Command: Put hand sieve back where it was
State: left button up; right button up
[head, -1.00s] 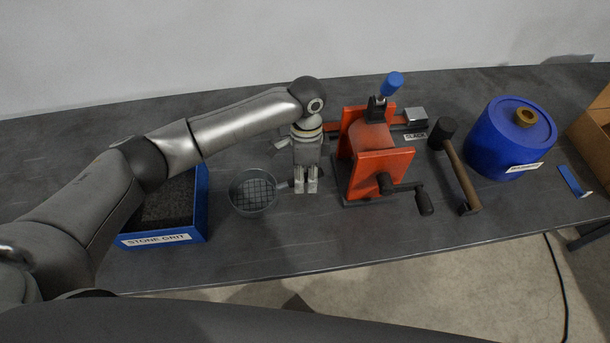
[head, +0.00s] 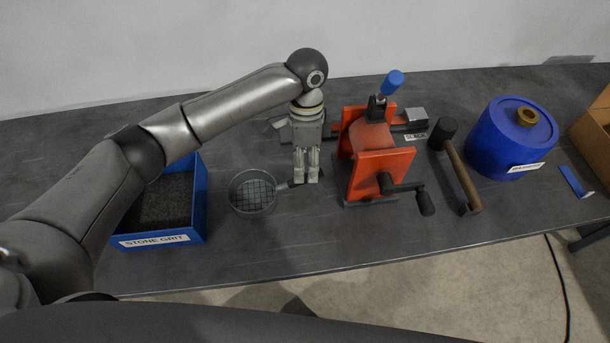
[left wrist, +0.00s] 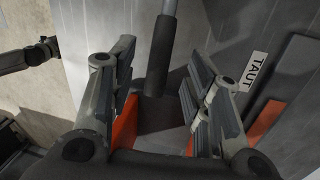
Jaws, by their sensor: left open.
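The hand sieve (head: 252,194), a round grey pan with a mesh bottom, rests on the table between the stone grit box and the orange pulley stand. Its short handle points right, toward my left gripper (head: 306,181). In the left wrist view, the sieve's dark handle grip (left wrist: 159,65) shows beyond and between the parted fingers of my left gripper (left wrist: 168,100). The fingers are open, point down and do not visibly touch the handle.
The blue stone grit box (head: 200,210) stands left of the sieve. The orange pulley stand (head: 379,172) with its crank is close right of my left gripper. Farther right are a mallet (head: 459,172) and a blue drum (head: 497,145). Table in front of the sieve is clear.

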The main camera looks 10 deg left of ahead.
pick_arm(q)
notch_tip(320, 180, up, 7)
jog(key=w, duration=0.1)
jog(key=shift+w+b, duration=0.15)
jog(key=shift+b, duration=0.25)
